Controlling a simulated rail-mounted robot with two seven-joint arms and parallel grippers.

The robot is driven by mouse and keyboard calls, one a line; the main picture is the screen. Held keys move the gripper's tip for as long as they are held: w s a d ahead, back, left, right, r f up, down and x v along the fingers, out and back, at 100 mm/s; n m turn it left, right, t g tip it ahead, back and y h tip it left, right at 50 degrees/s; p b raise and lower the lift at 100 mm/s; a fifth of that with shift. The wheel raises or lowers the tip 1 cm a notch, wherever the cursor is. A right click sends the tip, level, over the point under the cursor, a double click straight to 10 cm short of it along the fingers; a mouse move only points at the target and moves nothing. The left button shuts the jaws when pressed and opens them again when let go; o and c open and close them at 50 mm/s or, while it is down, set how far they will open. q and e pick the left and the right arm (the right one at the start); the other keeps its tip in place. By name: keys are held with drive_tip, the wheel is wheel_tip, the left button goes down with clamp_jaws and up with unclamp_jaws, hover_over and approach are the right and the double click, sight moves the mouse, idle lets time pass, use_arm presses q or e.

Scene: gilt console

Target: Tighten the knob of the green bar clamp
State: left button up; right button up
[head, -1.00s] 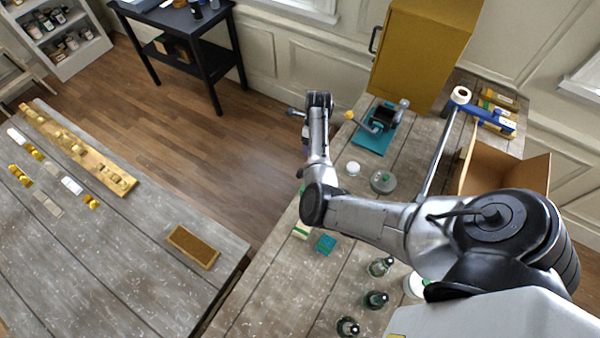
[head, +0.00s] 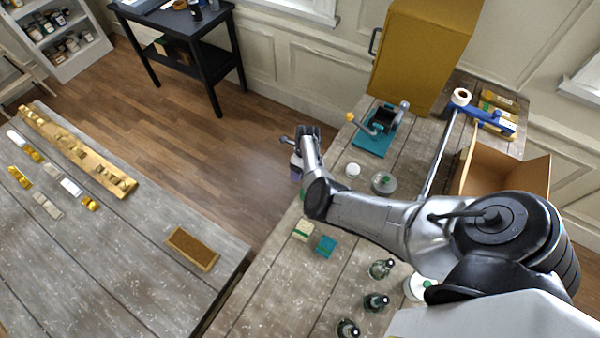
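I cannot pick out a green bar clamp or its knob for certain. A small green patch (head: 303,193) shows beside the elbow of my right arm at the table's left edge; the arm hides what surrounds it. My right arm comes in from the lower right. Its far end, with the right gripper (head: 287,140), is out past the table's left edge, over the floor. The gripper is small and partly hidden, so its fingers cannot be read. A pale, bluish thing (head: 296,165) shows just below it. My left gripper is out of view.
The right-hand table (head: 290,285) holds a teal-based device (head: 372,143) with a yellow-knobbed crank, a blue tool (head: 488,117), an open cardboard box (head: 510,170), a teal block (head: 325,246) and several dark bottles (head: 376,301). An ochre cabinet (head: 420,55) stands behind. Floor separates the left table (head: 110,250).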

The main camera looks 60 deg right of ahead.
drive_tip(key=shift+x, duration=0.8)
drive_tip(key=shift+c, duration=0.3)
drive_tip(key=c, duration=0.9)
drive_tip(key=shift+r, duration=0.1)
